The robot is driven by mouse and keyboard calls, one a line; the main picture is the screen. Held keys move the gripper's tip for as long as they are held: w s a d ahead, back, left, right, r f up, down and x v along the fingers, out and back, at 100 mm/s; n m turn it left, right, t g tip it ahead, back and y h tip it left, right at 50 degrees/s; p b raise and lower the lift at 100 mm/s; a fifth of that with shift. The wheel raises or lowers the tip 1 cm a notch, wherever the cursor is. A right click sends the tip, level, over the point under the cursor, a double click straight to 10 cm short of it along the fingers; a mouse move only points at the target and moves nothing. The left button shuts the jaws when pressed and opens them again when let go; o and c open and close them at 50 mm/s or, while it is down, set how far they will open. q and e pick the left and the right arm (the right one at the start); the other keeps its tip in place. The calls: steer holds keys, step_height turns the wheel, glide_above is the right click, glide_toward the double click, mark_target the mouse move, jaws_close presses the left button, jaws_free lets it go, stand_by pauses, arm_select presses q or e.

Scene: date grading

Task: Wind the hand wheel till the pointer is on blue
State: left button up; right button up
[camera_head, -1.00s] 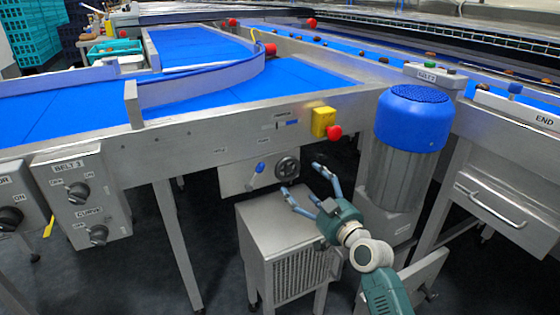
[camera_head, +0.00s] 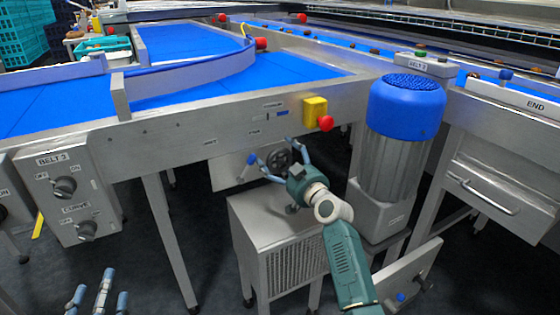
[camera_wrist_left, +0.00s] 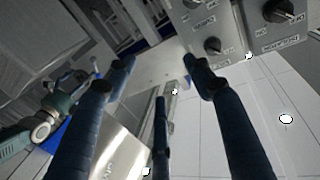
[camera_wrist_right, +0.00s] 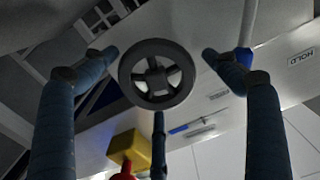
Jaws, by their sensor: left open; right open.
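The dark spoked hand wheel (camera_head: 281,157) sits on a grey panel under the conveyor frame. It fills the middle of the right wrist view (camera_wrist_right: 157,78). My right gripper (camera_head: 278,152) is open in front of the wheel, its fingers spread around the rim; I cannot tell whether they touch it. A small plate with a blue strip (camera_wrist_right: 187,127) lies beside the wheel in the right wrist view; no pointer can be made out. My left gripper (camera_head: 99,285) is open and empty at the lower left, away from the wheel.
A blue-tipped lever (camera_head: 251,159) stands just left of the wheel. A yellow box with a red button (camera_head: 325,123) is above right. A blue-capped motor (camera_head: 405,110) stands right, a grey vented cabinet (camera_head: 247,215) below. The BELT 2 knob box (camera_head: 97,203) hangs left.

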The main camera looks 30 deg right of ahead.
steer(key=c, duration=1.1)
steer(key=shift+r, duration=0.15)
